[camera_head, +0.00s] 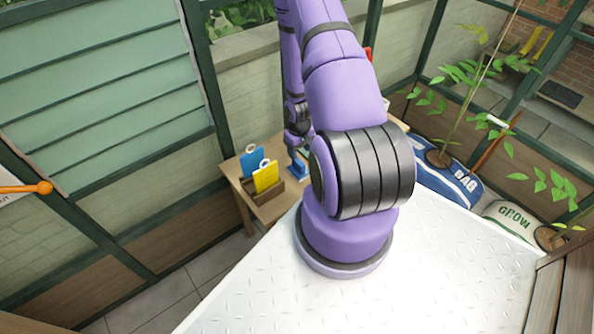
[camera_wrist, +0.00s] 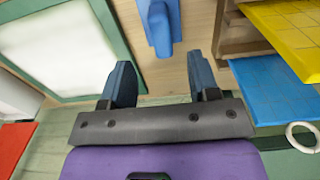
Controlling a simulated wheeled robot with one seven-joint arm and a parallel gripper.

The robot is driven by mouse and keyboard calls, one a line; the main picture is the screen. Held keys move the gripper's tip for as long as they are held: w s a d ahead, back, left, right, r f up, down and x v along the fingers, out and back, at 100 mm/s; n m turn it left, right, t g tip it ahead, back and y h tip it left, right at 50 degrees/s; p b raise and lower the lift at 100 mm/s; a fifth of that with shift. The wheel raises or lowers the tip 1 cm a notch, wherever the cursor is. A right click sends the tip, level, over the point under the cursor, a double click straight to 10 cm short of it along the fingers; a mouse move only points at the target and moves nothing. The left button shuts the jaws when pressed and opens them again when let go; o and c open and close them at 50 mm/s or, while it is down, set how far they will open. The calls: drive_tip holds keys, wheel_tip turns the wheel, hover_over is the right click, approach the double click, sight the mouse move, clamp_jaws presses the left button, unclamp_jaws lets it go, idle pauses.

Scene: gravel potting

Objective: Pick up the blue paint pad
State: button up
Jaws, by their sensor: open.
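A small blue paint pad (camera_wrist: 162,30) with a raised, handle-like part is at the top centre of the wrist view, on the light wooden table. Its upper end is cut off by the picture edge. My gripper (camera_wrist: 160,77) is open, with its two dark blue fingers apart and nothing between them. The pad lies beyond the fingertips, roughly in line with the gap, and does not touch them. In the head view, a small blue shape (camera_head: 297,168) shows at my arm's far end, by the table; pad and fingers are hard to tell apart there.
A wooden rack (camera_head: 278,194) on the small table (camera_head: 251,207) holds a blue board (camera_head: 252,160) and a yellow board (camera_head: 266,177) with rings. They stand close to my gripper's right in the wrist view. A green-framed white panel (camera_wrist: 62,45) is at left.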

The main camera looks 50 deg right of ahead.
sight(299, 161)
drive_tip(key=shift+a+f, duration=0.1)
drive_tip(key=shift+f, duration=4)
clamp_jaws()
drive_tip(key=shift+r, duration=0.15)
